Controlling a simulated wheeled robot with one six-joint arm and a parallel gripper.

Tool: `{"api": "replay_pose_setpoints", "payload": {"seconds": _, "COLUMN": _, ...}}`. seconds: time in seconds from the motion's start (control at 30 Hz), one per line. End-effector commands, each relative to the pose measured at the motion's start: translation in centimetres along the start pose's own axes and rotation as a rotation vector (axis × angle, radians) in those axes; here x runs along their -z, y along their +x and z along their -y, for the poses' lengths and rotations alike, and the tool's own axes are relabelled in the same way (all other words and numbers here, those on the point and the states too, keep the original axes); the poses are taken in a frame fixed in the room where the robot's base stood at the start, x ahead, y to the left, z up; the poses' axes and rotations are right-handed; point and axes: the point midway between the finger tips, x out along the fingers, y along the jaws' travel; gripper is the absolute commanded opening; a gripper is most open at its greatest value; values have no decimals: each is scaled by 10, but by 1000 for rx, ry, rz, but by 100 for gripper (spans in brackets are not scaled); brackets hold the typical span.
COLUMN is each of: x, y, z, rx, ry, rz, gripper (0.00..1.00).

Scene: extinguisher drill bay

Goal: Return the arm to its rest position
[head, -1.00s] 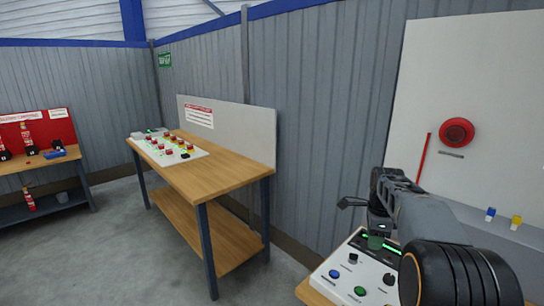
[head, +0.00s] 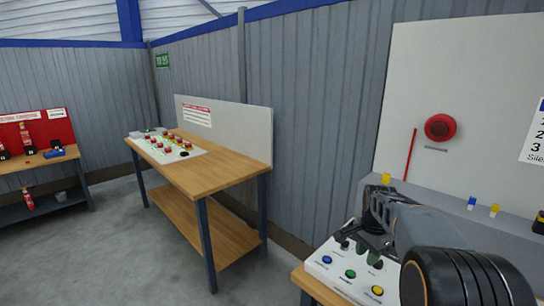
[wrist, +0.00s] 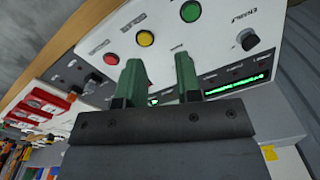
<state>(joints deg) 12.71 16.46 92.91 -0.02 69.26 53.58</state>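My arm reaches in from the lower right of the head view, with my gripper (head: 368,240) above a white control panel (head: 338,281). Its fingertips are hard to make out there. In the wrist view my gripper (wrist: 156,72) shows two green fingers standing apart with nothing held between them. Beyond them is a white panel face with a red button (wrist: 112,59), a yellow button (wrist: 146,38), a green button (wrist: 190,11) and a black knob (wrist: 249,40). I cannot tell whether the fingers touch the panel.
A wooden workbench (head: 235,158) with a panel of red switches (head: 165,148) stands left of centre. A red-backed bench (head: 29,167) is at far left. A red round alarm device (head: 440,127) hangs on the right board. Grey floor between the benches is clear.

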Motion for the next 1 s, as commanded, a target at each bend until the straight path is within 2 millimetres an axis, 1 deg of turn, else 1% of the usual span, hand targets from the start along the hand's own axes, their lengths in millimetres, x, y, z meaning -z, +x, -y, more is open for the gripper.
{"api": "replay_pose_setpoints", "payload": {"seconds": 0.07, "x": -15, "y": 2, "z": -12, "rx": 9, "ry": -153, "rz": -7, "gripper": 32}}
{"api": "replay_pose_setpoints", "payload": {"seconds": 0.17, "x": -44, "y": 2, "z": -34, "rx": 33, "ry": -424, "rz": -34, "gripper": 32}}
{"api": "replay_pose_setpoints", "payload": {"seconds": 0.2, "x": -60, "y": 2, "z": -46, "rx": 45, "ry": -551, "rz": -51, "gripper": 32}}
{"api": "replay_pose_setpoints", "payload": {"seconds": 0.3, "x": -96, "y": 2, "z": -76, "rx": 74, "ry": -822, "rz": -102, "gripper": 32}}
{"api": "replay_pose_setpoints", "payload": {"seconds": 0.4, "x": -125, "y": 5, "z": -104, "rx": 97, "ry": -1002, "rz": -151, "gripper": 32}}
{"api": "replay_pose_setpoints", "payload": {"seconds": 0.5, "x": -147, "y": 7, "z": -125, "rx": 119, "ry": -1092, "rz": -191, "gripper": 32}}
{"api": "replay_pose_setpoints", "payload": {"seconds": 0.63, "x": -165, "y": 6, "z": -142, "rx": 147, "ry": -1123, "rz": -227, "gripper": 32}}
{"api": "replay_pose_setpoints", "payload": {"seconds": 0.73, "x": -172, "y": -1, "z": -146, "rx": 170, "ry": -1137, "rz": -257, "gripper": 32}}
{"api": "replay_pose_setpoints", "payload": {"seconds": 0.83, "x": -172, "y": -8, "z": -146, "rx": 188, "ry": -1146, "rz": -283, "gripper": 32}}
{"api": "replay_pose_setpoints", "payload": {"seconds": 1.0, "x": -174, "y": -11, "z": -145, "rx": 195, "ry": -1154, "rz": -290, "gripper": 32}}
